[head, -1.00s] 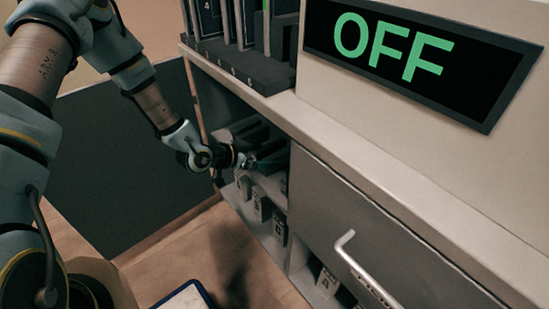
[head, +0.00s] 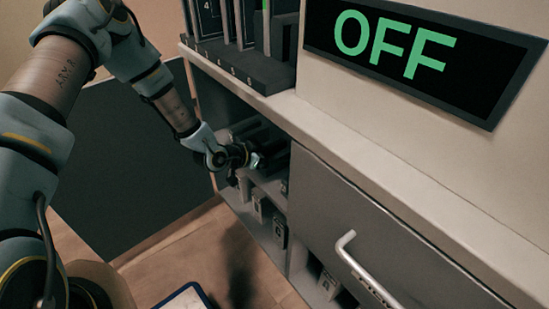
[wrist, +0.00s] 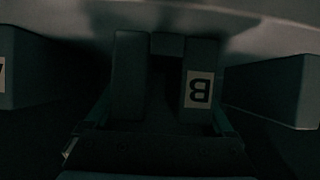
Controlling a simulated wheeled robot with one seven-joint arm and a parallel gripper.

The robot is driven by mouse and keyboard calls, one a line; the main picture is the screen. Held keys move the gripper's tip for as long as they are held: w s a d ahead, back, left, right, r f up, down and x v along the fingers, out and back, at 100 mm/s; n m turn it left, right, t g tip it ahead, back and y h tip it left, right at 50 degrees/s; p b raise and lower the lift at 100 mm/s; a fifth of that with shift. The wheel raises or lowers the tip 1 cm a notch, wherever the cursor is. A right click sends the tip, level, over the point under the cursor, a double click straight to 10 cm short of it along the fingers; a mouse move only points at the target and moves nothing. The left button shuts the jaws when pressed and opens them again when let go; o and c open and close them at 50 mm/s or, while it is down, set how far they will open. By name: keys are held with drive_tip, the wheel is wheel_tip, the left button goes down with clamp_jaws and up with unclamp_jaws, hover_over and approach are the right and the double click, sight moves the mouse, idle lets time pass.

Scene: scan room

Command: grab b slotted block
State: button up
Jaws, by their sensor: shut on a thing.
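The B slotted block (wrist: 203,60) shows in the wrist view as a dark block with a slot down its middle and a white label reading B upside down on its right part. My gripper (wrist: 160,122) is shut on it, with a finger at each side of the block. In the head view my gripper (head: 262,160) reaches into the open upper shelf of the cabinet, and the block there is too dark and covered to make out.
Another labelled block (wrist: 22,68) stands at left in the wrist view, and a dark block (wrist: 275,92) at right. Labelled blocks (head: 279,229) stand on the lower shelf. A grey drawer (head: 375,215) with a handle is at right. A slotted rack (head: 235,62) tops the cabinet.

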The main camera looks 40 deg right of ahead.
clamp_jaws()
drive_tip(key=shift+r, duration=0.1)
idle(0.3)
